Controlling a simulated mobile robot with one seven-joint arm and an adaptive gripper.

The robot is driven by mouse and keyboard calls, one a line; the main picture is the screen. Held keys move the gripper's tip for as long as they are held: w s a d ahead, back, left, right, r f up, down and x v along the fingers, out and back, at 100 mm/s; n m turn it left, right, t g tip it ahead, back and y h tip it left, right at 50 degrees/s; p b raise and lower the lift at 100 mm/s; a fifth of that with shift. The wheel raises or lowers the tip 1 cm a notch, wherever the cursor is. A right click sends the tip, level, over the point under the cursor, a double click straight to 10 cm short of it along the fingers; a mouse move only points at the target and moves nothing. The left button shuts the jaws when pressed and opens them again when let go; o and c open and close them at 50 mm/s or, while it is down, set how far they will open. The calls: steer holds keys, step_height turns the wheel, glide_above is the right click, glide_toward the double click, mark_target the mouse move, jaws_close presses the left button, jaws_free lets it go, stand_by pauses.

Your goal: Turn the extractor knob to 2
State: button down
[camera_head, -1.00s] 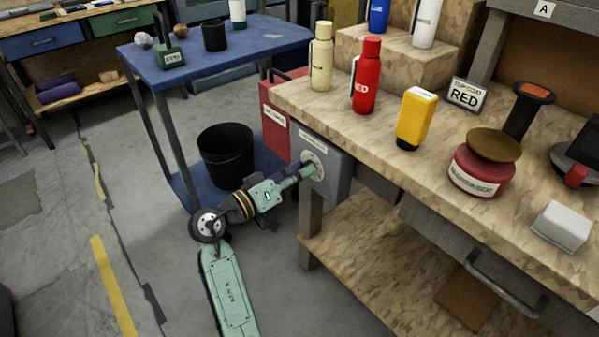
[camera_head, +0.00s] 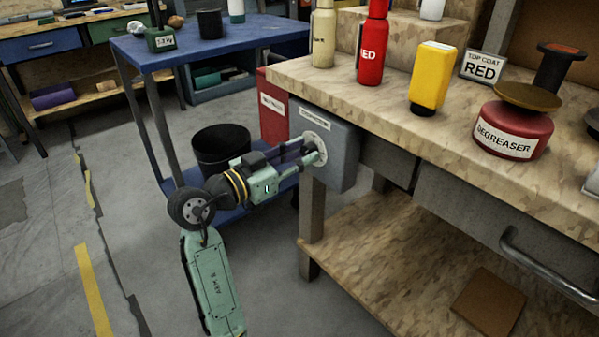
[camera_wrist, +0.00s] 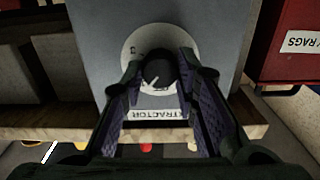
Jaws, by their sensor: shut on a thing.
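The extractor box (camera_head: 338,160) is a grey box fixed to the left end of the workbench, with a label on its face. A pale round dial plate (camera_head: 319,133) sits on it. In the wrist view the dark extractor knob (camera_wrist: 158,74) stands at the middle of the dial plate (camera_wrist: 132,48), with a light pointer line on it. My gripper (camera_head: 312,152) is at the dial, its fingers on both sides of the knob; it also shows in the wrist view (camera_wrist: 160,85). The fingers hide parts of the dial, and I cannot read which number the pointer marks.
A red box (camera_head: 273,112) stands beside the extractor box. A black bin (camera_head: 223,150) is on the blue cart (camera_head: 170,52) behind my arm. Bottles and a degreaser tin (camera_head: 512,131) stand on the workbench (camera_head: 390,115). The floor to the left is open.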

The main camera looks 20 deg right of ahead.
steer(key=m+b, duration=0.7)
steer(key=b, duration=0.2)
steer(key=shift+f+m, duration=0.1)
steer(key=shift+m, duration=0.2)
stand_by(0.3)
steer(key=c, duration=1.2)
jaws_free()
steer(key=shift+c, duration=0.2)
steer(key=v, duration=1.2)
